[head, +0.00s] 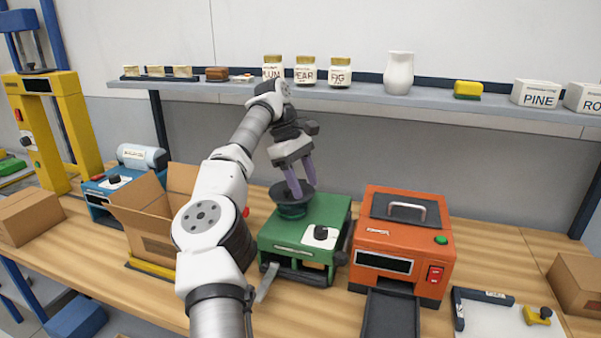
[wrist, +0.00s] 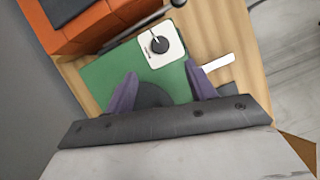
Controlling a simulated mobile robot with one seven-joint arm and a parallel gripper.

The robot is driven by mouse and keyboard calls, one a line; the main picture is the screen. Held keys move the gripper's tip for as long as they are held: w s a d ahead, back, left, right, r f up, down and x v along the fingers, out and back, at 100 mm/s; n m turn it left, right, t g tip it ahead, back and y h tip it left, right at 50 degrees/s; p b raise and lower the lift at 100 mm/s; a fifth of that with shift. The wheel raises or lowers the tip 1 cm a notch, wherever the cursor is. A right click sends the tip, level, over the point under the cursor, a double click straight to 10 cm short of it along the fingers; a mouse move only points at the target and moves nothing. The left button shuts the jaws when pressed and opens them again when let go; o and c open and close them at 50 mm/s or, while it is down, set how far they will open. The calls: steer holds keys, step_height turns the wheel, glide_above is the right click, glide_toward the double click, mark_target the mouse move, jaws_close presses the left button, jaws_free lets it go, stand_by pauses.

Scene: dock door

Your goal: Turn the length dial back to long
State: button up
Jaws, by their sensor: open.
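The green machine (head: 305,255) stands mid-bench, with a black dial (head: 321,232) on a white plate on its top. The dial also shows in the wrist view (wrist: 159,44); its lettering is too small to read. I cannot read which one is the length dial. My gripper (head: 304,188) is open, its purple fingers pointing down over the dark round top (head: 290,203) of the green machine. The fingers (wrist: 162,82) are behind the dial, with nothing visibly held between them.
An orange machine (head: 403,240) stands close on the right of the green one. An open cardboard box (head: 140,220) stands to the left, partly behind my arm. A grey lever (head: 266,283) sticks out at the green machine's front. A shelf (head: 440,98) with jars runs behind.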

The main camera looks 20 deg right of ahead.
steer(key=shift+p+v, duration=0.3)
steer(key=shift+v, duration=0.75)
steer(key=shift+d, duration=0.1)
